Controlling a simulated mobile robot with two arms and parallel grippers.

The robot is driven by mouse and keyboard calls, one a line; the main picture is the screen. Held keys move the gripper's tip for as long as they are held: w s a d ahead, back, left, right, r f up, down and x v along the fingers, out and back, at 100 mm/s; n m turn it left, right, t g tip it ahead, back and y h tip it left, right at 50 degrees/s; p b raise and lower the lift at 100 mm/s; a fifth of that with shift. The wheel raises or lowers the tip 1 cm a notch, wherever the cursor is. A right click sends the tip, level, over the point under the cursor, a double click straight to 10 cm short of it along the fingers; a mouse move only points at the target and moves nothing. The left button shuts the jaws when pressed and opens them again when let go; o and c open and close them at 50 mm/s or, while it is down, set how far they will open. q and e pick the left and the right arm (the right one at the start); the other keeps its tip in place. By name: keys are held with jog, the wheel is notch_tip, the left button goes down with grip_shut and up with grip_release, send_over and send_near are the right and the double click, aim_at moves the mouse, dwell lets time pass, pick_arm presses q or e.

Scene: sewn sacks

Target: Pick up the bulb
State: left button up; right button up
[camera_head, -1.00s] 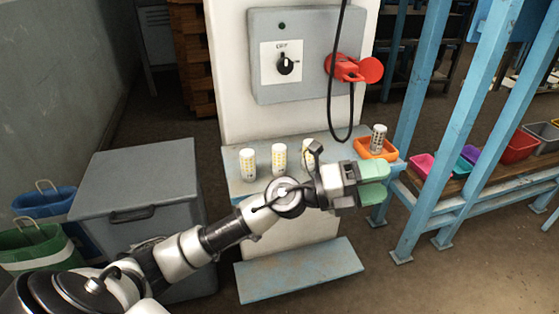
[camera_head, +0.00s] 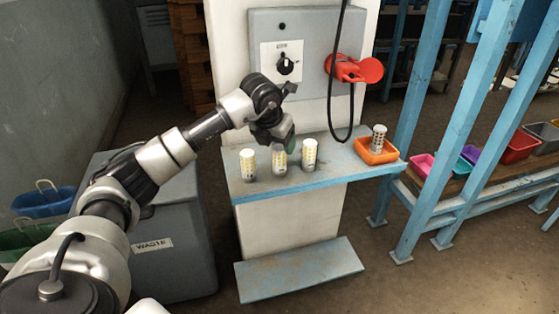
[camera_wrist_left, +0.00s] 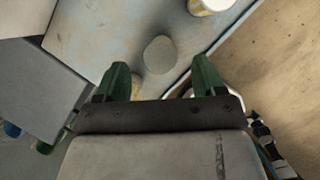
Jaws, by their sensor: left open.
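Three white cylindrical bulbs with yellow dotted sides stand upright on the pale shelf (camera_head: 325,176): a left one (camera_head: 247,166), a middle one (camera_head: 279,162) and a right one (camera_head: 309,155). A greyer dotted bulb (camera_head: 379,138) stands in an orange tray (camera_head: 376,156) at the shelf's right end. My left gripper (camera_head: 286,150) points down over the shelf by the middle bulb, partly covering it. In the left wrist view its green fingers (camera_wrist_left: 162,78) are apart, with a plain grey disc beyond them that I cannot identify. One bulb (camera_wrist_left: 208,5) shows at the top edge. My right gripper is out of view.
A grey switch box (camera_head: 305,50) with a red cover (camera_head: 352,69) stands behind the shelf, and a black cable (camera_head: 331,100) hangs before it. A grey waste bin (camera_head: 180,258) is at left. Blue posts (camera_head: 425,80) and coloured trays (camera_head: 470,152) stand at right.

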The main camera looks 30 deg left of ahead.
aim_at(279, 148)
pick_arm(q)
jog(key=x, duration=0.6)
jog(key=shift+w+p, duration=0.1)
jog(key=shift+p, duration=0.2)
jog(key=c, duration=1)
jog(key=shift+r, duration=0.15)
